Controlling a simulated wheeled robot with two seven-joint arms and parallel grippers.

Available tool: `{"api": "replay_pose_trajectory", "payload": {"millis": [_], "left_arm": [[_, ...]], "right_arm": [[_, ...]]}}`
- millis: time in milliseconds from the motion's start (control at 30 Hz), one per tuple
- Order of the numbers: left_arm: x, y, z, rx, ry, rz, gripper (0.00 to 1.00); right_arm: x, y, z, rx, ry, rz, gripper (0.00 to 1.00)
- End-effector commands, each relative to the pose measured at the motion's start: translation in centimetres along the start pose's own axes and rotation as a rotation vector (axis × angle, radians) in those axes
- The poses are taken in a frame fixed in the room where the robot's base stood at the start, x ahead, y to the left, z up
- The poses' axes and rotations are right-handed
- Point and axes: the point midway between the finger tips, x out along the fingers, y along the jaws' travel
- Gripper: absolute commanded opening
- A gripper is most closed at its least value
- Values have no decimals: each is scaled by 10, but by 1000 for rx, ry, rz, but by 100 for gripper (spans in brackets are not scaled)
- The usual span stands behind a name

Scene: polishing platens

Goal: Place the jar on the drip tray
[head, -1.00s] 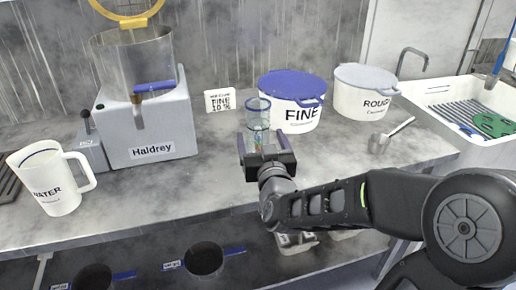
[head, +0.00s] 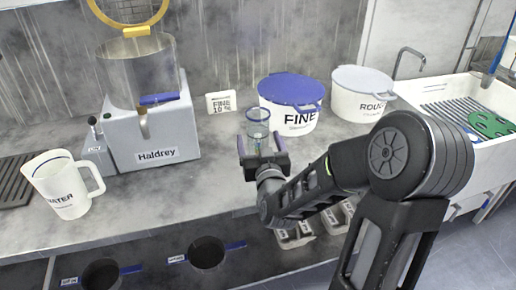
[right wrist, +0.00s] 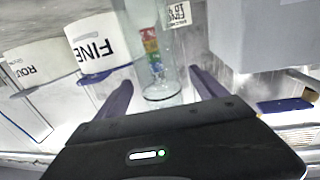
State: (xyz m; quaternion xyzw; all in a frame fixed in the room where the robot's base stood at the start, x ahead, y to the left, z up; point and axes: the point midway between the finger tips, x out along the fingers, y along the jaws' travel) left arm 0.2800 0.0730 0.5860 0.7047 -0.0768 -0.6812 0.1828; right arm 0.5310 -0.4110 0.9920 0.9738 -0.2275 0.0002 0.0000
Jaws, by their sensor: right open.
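The jar (head: 258,118) is clear, with a bluish rim and a coloured strip inside. It stands upright on the bench in front of the blue-lidded FINE tub. In the right wrist view the jar (right wrist: 160,88) stands between the two purple fingers. My left gripper is not in view.
The FINE tub (head: 299,120) is close behind the jar, with the ROUGH tub (head: 352,105) to its right. The Haldrey machine (head: 168,142) and white WATER jug (head: 62,193) stand between jar and tray. A small FINE sign (head: 221,103) is at the back. The sink (head: 430,92) is far right.

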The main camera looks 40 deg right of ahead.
Motion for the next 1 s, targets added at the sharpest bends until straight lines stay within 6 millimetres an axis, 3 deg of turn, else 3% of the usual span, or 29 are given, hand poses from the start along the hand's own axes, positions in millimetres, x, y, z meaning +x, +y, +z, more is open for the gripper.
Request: {"api": "replay_pose_trajectory", "payload": {"millis": [267, 600, 1000], "left_arm": [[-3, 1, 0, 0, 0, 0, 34], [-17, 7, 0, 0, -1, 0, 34], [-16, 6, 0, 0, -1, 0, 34]], "right_arm": [[6, 0, -2, 0, 0, 1, 81], [50, 1, -3, 0, -1, 1, 81], [52, 1, -2, 0, 0, 0, 81]]}}
